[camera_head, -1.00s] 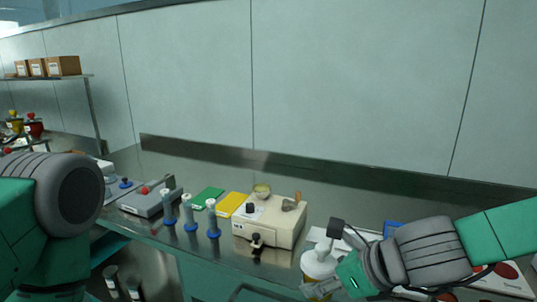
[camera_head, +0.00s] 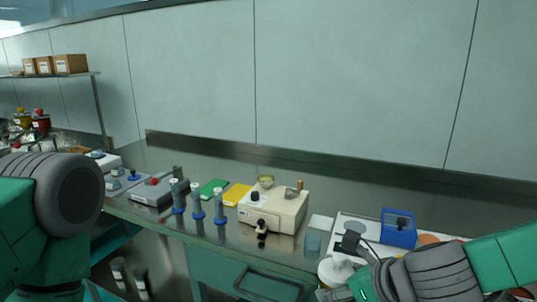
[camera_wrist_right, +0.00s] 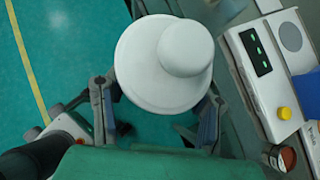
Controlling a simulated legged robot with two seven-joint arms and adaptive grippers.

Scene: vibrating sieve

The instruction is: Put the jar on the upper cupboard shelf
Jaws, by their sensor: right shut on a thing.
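The white jar (camera_head: 336,270) with a rounded knob-like top shows at the lower right of the head view. In the right wrist view the jar (camera_wrist_right: 145,72) is seen from above and fills the space between the fingers. My right gripper (camera_wrist_right: 155,108) is shut on it, with a finger on each side. In the head view my right gripper (camera_head: 345,290) is partly cut off by the bottom edge. The wrist view shows green floor beside and below the jar, by the bench edge. My left arm is at the left, but its gripper is out of view. No cupboard shelf is clearly identifiable.
A beige machine (camera_head: 273,209), blue-based cylinders (camera_head: 197,203) and a blue device (camera_head: 399,228) stand on the steel bench. A balance-like device (camera_wrist_right: 266,50) is close right of the jar. A wall shelf (camera_head: 85,75) with boxes (camera_head: 70,64) is at far left.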

